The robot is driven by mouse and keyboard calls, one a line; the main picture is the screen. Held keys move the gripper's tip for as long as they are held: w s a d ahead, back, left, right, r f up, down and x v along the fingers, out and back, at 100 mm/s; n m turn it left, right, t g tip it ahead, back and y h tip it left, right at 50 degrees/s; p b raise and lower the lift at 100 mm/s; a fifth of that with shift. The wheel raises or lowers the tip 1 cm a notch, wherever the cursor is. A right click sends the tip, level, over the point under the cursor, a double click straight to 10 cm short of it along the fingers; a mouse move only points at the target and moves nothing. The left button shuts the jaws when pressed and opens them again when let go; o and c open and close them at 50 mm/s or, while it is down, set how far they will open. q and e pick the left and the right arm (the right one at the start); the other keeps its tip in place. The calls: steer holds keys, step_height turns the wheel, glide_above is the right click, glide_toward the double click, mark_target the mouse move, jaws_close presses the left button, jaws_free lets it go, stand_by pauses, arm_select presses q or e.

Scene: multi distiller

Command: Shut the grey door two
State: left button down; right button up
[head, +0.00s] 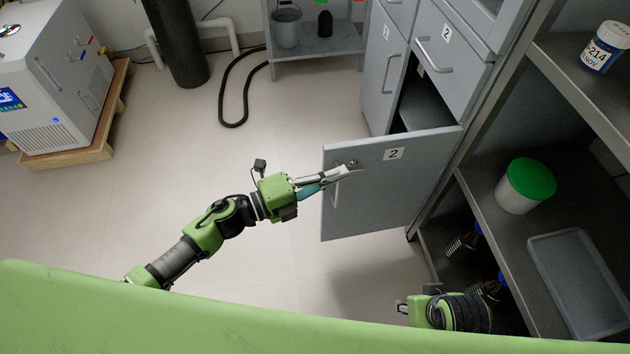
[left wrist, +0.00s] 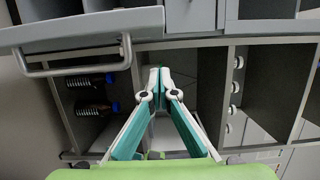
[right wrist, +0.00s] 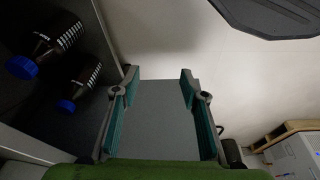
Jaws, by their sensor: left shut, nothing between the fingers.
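Grey door two (head: 405,190), with a white "2" label, stands wide open from the grey cabinet in the head view, leaving the dark compartment (head: 425,103) exposed. The door and its bar handle (left wrist: 85,68) show at the upper left of the left wrist view. My left gripper (head: 354,167) is shut and empty, overlapping the door's upper free-edge side in the head view; I cannot tell whether it touches. Its closed tips show in the left wrist view (left wrist: 159,76). My right gripper (right wrist: 158,76) is open and empty, low beside the shelf rack.
A metal rack (head: 490,240) at the right holds a green-lidded tub (head: 525,186), a grey tray (head: 578,280) and blue-capped bottles (right wrist: 45,47). Drawer two (head: 448,60) is above the opening. The floor left of the door is clear, apart from a black hose (head: 224,105) farther back.

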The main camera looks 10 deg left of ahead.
mark_target(337, 159)
arm_select(q)
steer(key=w, duration=0.3)
steer(key=shift+w+d+f+b, duration=0.1)
steer(key=shift+w+d+b, duration=0.05)
steer(key=shift+w+b, duration=0.15)
steer(key=shift+w+a, duration=0.2)
steer(key=shift+w, duration=0.3)
arm_select(e)
steer(key=shift+v, duration=1.45)
steer(key=shift+w, duration=0.2)
